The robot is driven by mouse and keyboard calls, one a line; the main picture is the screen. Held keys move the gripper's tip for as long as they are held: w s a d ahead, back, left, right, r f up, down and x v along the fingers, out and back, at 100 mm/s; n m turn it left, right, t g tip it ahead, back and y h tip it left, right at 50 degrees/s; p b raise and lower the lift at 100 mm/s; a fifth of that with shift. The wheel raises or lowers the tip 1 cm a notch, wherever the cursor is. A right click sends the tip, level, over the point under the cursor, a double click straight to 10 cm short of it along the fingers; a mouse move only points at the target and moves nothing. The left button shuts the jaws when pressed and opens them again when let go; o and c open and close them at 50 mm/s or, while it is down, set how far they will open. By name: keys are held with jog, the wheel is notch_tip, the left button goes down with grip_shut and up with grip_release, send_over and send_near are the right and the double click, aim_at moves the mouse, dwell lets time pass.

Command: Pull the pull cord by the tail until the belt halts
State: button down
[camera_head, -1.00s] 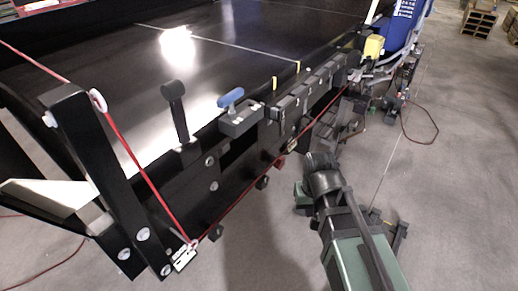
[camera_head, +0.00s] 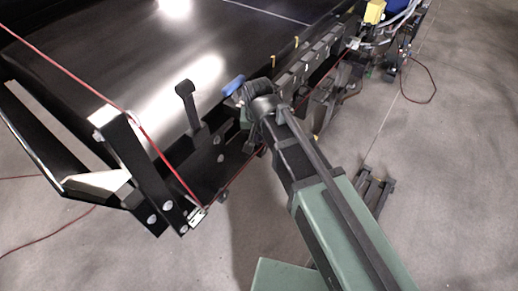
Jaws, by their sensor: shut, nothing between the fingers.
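The red pull cord (camera_head: 165,165) runs from the upper left over the black end bracket (camera_head: 125,150), down to a metal plate (camera_head: 196,216) at its foot, then along the conveyor's side behind my arm. I cannot make out which part is the tail. The belt (camera_head: 110,70) is black and glossy; I cannot tell whether it moves. My gripper (camera_head: 243,103) is at the conveyor's near side, close to the blue-handled lever. It is shut and empty; my wrist hides most of it. I see no contact between it and the cord.
A black upright lever (camera_head: 187,100) and a blue-handled lever (camera_head: 233,84) stand on the conveyor's edge. Grey boxes (camera_head: 310,70) line the side. A yellow box (camera_head: 374,11) is at the back. Open floor (camera_head: 460,190) lies to the right.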

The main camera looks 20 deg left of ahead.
jog(key=f+b, duration=0.7)
jog(key=shift+w, duration=0.35)
jog(key=s+f+b, duration=0.3)
jog(key=f+b, duration=0.3)
jog(key=shift+d+f, duration=0.25)
jog(key=shift+d, duration=0.05)
dwell(0.5)
jog(key=shift+r, duration=0.1)
notch_tip(320, 180, up, 11)
jog(key=p, duration=1)
send_over(259, 151)
jog(key=s, duration=0.4)
jog(key=shift+s+d+f, duration=0.2)
jog(key=shift+d, duration=0.25)
